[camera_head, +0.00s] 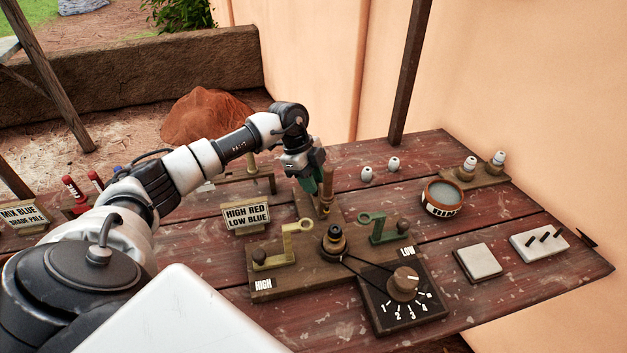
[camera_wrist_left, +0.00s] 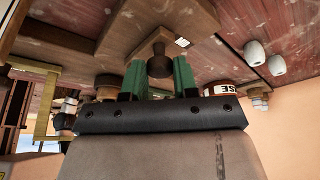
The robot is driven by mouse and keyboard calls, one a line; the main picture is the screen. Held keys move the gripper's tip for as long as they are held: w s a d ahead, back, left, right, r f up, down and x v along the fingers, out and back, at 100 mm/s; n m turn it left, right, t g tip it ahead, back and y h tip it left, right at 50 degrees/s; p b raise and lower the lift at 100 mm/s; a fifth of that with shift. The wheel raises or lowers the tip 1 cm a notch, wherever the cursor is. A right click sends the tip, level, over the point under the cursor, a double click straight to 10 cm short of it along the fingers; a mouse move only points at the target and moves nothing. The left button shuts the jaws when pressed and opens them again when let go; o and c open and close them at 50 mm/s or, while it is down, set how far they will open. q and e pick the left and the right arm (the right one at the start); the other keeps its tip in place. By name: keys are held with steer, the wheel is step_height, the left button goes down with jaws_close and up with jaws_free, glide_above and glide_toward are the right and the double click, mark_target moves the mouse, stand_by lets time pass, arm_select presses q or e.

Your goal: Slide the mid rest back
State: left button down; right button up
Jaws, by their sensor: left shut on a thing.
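A dark wooden board (camera_head: 277,287) lies on the table, marked HIGH at its left end and LOW at its right. The mid rest seems to be the wooden piece at the board's middle, with a brown upright post (camera_head: 326,195); which part slides is hard to tell. My left gripper (camera_head: 310,184), with green fingers, is low beside this post, on its left and far side. In the left wrist view the fingers (camera_wrist_left: 159,72) are shut on a dark round knob (camera_wrist_left: 160,62) on a wooden block (camera_wrist_left: 152,43). My right gripper is not in view.
A brass hook (camera_head: 286,243) and a green hook (camera_head: 381,229) flank a dark central pulley (camera_head: 334,240). A belt runs to the numbered dial (camera_head: 403,284). A sign (camera_head: 246,215) stands left, a round bowl (camera_head: 442,197) right. Two small white pieces (camera_head: 367,174) stand behind.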

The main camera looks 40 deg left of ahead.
arm_select(q)
steer(key=shift+w+a+r, duration=0.15)
steer(key=shift+a+r, duration=0.05)
steer(key=c, duration=1.1)
jaws_free()
steer(key=shift+o, duration=1.2)
steer(key=shift+f, duration=0.15)
steer(key=b+v, duration=0.1)
steer(key=v, duration=0.9)
steer(key=shift+r, duration=0.4)
steer(key=shift+a, duration=0.15)
